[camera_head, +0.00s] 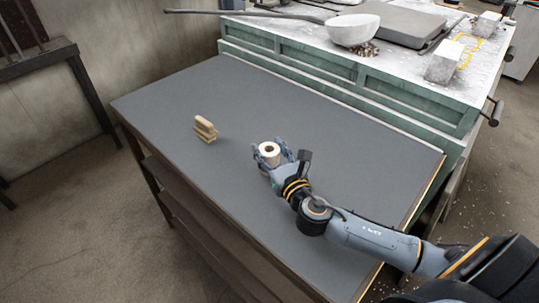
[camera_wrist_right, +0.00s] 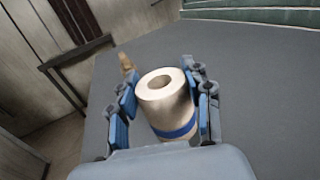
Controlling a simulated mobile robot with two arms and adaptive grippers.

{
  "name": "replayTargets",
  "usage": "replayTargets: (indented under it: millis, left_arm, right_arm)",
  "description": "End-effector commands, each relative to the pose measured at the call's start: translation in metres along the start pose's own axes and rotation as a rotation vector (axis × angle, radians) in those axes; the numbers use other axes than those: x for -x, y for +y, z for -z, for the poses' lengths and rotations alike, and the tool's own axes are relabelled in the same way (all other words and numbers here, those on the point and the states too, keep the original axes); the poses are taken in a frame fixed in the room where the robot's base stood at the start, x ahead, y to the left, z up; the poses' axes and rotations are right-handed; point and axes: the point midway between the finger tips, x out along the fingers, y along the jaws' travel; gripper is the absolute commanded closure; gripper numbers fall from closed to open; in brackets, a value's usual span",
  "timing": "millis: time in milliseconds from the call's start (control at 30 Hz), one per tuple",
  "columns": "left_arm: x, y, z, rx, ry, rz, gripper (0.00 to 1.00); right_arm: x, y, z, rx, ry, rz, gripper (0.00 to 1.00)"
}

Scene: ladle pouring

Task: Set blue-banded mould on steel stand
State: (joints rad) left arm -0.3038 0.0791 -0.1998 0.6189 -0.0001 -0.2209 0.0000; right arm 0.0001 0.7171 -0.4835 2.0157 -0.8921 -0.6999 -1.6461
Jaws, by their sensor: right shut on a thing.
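The blue-banded mould (camera_head: 268,150) is a pale, upright hollow cylinder with a dark round opening in its top. Its blue band shows low on its side in the right wrist view (camera_wrist_right: 178,131). My right gripper (camera_head: 271,155) is shut on the mould, with blue-padded fingers on either side of it. The mould is over the middle of the grey table; whether its base touches the table cannot be told. I cannot pick out a steel stand for certain in either view. My left gripper is not in view.
A small tan wooden-looking block (camera_head: 205,129) stands on the grey table (camera_head: 300,110), left of the mould. Behind is a green bench (camera_head: 300,62) with a white bowl-shaped ladle (camera_head: 353,31), a grey slab (camera_head: 393,24) and a pale block (camera_head: 443,63).

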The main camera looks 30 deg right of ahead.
Motion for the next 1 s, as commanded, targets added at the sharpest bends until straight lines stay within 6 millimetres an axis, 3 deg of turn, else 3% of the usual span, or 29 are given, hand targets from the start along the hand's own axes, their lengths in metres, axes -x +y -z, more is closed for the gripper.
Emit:
replayTargets:
  millis: [100,500,533,633,1000]
  left_arm:
    - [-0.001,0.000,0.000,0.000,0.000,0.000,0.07]
    - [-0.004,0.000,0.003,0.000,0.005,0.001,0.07]
    - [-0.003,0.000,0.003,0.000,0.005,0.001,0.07]
    - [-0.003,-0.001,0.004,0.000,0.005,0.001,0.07]
    - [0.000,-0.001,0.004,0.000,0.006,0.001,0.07]
  right_arm:
    - [0.001,0.000,0.015,0.001,0.002,0.001,0.92]
    - [0.001,0.000,0.021,0.000,0.000,0.000,0.92]
    - [0.001,0.000,0.022,0.000,0.001,0.000,0.49]
    - [0.001,0.000,0.021,0.000,0.002,0.000,0.28]
    - [0.001,0.000,0.017,0.000,0.001,0.000,0.28]
